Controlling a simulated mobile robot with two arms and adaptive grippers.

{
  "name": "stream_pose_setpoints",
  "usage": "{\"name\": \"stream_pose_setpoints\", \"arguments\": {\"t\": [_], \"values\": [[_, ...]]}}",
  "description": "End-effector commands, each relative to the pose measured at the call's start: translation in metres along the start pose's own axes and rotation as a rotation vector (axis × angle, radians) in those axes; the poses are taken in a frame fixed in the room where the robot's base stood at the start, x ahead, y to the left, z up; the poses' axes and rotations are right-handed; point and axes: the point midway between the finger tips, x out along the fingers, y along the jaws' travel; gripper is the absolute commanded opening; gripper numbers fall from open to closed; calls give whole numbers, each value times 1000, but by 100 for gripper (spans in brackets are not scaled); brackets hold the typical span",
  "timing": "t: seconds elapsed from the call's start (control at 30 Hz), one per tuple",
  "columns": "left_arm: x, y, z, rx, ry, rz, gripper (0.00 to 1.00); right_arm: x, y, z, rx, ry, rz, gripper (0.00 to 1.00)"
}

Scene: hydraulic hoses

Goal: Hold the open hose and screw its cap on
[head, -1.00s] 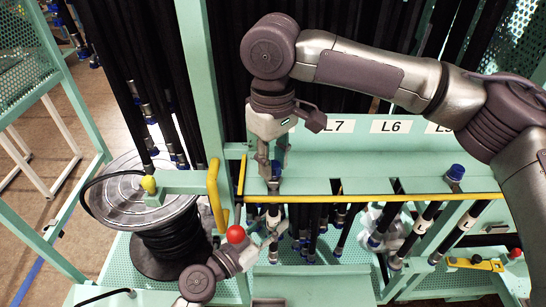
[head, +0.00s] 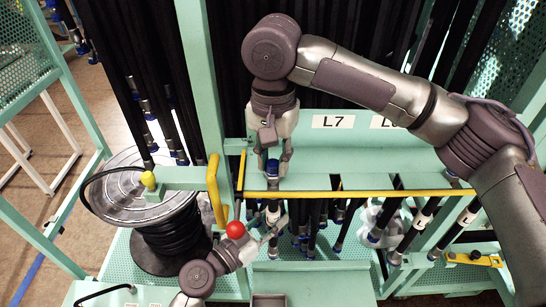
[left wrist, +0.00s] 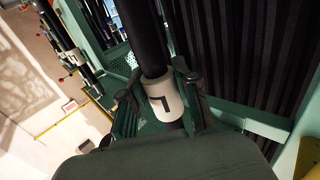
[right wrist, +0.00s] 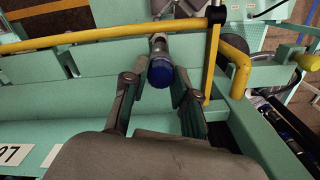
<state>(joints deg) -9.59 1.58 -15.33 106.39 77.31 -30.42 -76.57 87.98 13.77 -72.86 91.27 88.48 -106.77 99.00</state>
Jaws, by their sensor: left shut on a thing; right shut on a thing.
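The hose (head: 272,213) hangs upright at the slotted rack, with a white label band (left wrist: 164,100) and a metal fitting (right wrist: 157,44) at its top. The blue cap (head: 272,168) sits at the hose's top end; it also shows in the right wrist view (right wrist: 160,73). How far it is threaded is hidden. My right gripper (head: 272,160) points down from above and is shut on the cap, one finger on each side. My left gripper (head: 268,234) is below the yellow rail and is shut on the hose around the label band, as the left wrist view (left wrist: 165,95) shows.
A yellow rail (head: 350,193) runs along the rack front, with a yellow handle (head: 214,190) to the left. A red ball knob (head: 235,230) is close to my left gripper. A hose reel (head: 165,230) stands at left. Other hoses (head: 395,235) hang at right.

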Motion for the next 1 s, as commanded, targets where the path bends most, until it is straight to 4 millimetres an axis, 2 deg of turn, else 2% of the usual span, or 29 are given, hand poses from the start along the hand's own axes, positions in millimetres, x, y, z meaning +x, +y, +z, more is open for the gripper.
{"name": "stream_pose_setpoints", "arguments": {"t": [0.2, 0.4, 0.57, 0.87, 0.9, 1.0], "values": [[0, 0, 0, 0, -1, 0, 0, 0, 0, 0, 545, -3, -2, 17], [0, 0, 0, 0, -1, 0, 0, 0, 0, 1, 951, -3, -4, 17], [0, 0, 0, 0, -1, 0, 0, 0, 1, 0, 1086, -1, -3, 17], [0, 0, 0, 0, -1, 0, 0, 0, 1, 0, 1098, -1, -4, 17], [0, 0, 0, 0, -1, 0, 0, 0, 1, 0, 1097, -1, -4, 35], [0, 0, 0, 0, -1, 0, 0, 0, 1, 0, 1097, -1, -4, 51]]}}
